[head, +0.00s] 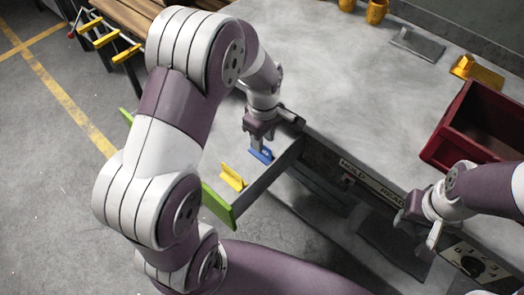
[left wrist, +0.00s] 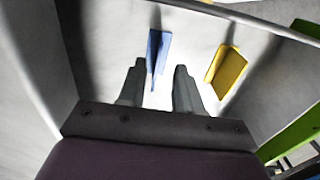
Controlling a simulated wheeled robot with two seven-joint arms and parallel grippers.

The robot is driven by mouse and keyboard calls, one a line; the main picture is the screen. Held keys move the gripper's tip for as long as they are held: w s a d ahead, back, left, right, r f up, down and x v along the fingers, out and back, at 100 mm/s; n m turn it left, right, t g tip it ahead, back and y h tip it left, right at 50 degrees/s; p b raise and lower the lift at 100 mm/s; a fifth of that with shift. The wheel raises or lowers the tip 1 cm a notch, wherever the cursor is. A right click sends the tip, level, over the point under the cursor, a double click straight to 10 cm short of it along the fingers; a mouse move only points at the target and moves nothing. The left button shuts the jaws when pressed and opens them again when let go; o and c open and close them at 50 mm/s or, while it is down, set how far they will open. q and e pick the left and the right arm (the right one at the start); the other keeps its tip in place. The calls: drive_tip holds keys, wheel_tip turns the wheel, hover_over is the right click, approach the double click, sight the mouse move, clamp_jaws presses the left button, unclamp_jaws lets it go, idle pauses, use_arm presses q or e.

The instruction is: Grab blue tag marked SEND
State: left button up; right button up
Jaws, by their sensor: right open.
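The blue tag (head: 262,155) stands in an open drawer (head: 266,186), just below my left gripper (head: 257,143) in the head view. In the left wrist view the blue tag (left wrist: 157,52) is ahead of my left fingertips (left wrist: 158,70), its near end showing in the gap between them. The fingers are apart with space on both sides of the tag. Any lettering on the tag is unreadable. A yellow tag (head: 232,177) stands beside it in the drawer, to the right in the left wrist view (left wrist: 228,68). My right gripper (head: 418,226) is open and empty by the bench front.
The drawer has a green front (head: 218,206). A grey bench top (head: 340,85) lies behind, with a red bin (head: 462,122) at right and yellow items (head: 376,11) at the back. A dial panel (head: 474,264) is below my right gripper.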

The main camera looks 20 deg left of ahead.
sight(264, 156)
use_arm(q)
wheel_tip(264, 156, down, 5)
drive_tip(key=shift+d+f+b, duration=0.1)
drive_tip(key=shift+f+b, duration=0.05)
drive_tip(key=shift+b, duration=0.75)
drive_tip(key=shift+w+f, duration=0.15)
drive_tip(key=shift+f, duration=0.05)
drive_tip(key=shift+r, duration=0.1)
clamp_jaws()
drive_tip(key=shift+r, duration=0.1)
